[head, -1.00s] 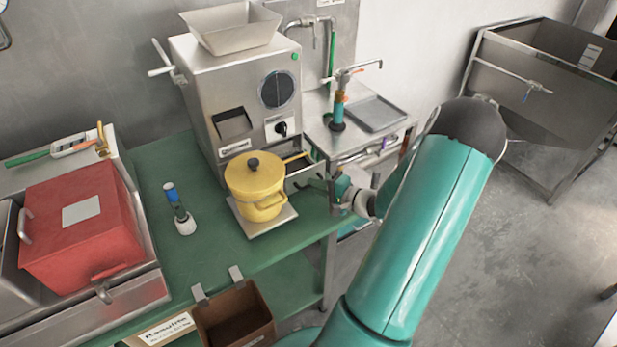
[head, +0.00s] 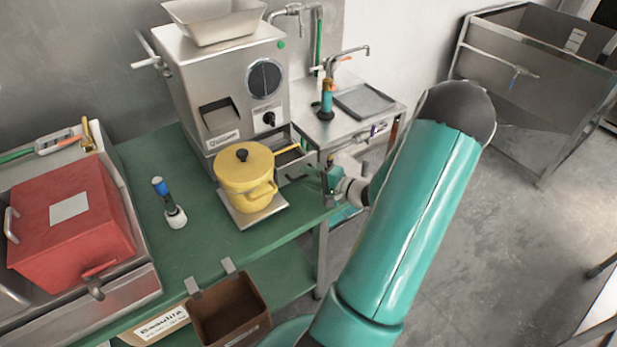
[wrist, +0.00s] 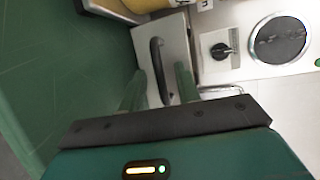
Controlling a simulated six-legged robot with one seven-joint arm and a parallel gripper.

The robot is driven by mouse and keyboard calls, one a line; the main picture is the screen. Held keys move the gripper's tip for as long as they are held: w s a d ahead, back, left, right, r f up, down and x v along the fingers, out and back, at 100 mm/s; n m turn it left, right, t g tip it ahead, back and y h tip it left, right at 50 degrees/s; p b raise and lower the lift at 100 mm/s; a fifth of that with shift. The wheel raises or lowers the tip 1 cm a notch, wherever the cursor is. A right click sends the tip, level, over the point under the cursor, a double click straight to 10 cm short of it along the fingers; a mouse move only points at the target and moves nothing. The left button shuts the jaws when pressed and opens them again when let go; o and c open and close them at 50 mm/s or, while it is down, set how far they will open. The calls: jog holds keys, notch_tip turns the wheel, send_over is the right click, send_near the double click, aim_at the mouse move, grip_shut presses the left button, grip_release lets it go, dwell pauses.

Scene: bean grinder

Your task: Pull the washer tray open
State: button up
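The washer tray (head: 298,171) is a metal drawer with a dark curved handle, low on the steel grinder. It stands partly out, and some of its inside shows behind the front. In the wrist view the drawer front (wrist: 176,38) and its dark handle (wrist: 161,70) lie ahead of my gripper (wrist: 160,80). The two green fingers are spread, one on each side of the handle, with gaps visible. Contact with the handle cannot be made out. In the head view my gripper (head: 322,176) is small beside the drawer, and its fingertips are hard to see.
A yellow pot (head: 244,182) stands on a small plate just left of the drawer. The steel grinder (head: 215,85) rises behind. A steel side table (head: 345,125) with a grey tray stands to the right. A red box (head: 70,225) is at left. Open floor lies right.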

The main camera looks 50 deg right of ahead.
jog(key=s+d+r, duration=0.1)
jog(key=s+r, duration=0.1)
jog(key=s, duration=1.1)
jog(key=shift+r, duration=0.2)
jog(key=shift+s+d, duration=0.1)
jog(key=w+a+r+n+g+y, duration=0.2)
jog(key=w+a+r+n+g, duration=0.15)
jog(key=a, duration=0.35)
jog(key=w+a+r+n+g+y, duration=0.2)
jog(key=w+a+n+g, duration=0.15)
jog(key=a, duration=0.35)
jog(key=w+a+r+n+g+y, duration=0.2)
jog(key=w+a+r+g, duration=0.15)
jog(key=a, duration=0.35)
jog(key=s+a+r+n+h, duration=0.2)
jog(key=a+r, duration=0.4)
jog(key=a, duration=0.3)
jog(key=s+a+r+n+h, duration=0.2)
jog(key=a+r+n+h, duration=0.3)
jog(key=a, duration=0.4)
jog(key=shift+s+a+r+n, duration=0.25)
jog(key=shift+a+r+n, duration=0.15)
jog(key=shift+r+n, duration=0.45)
jog(key=shift+d, duration=0.2)
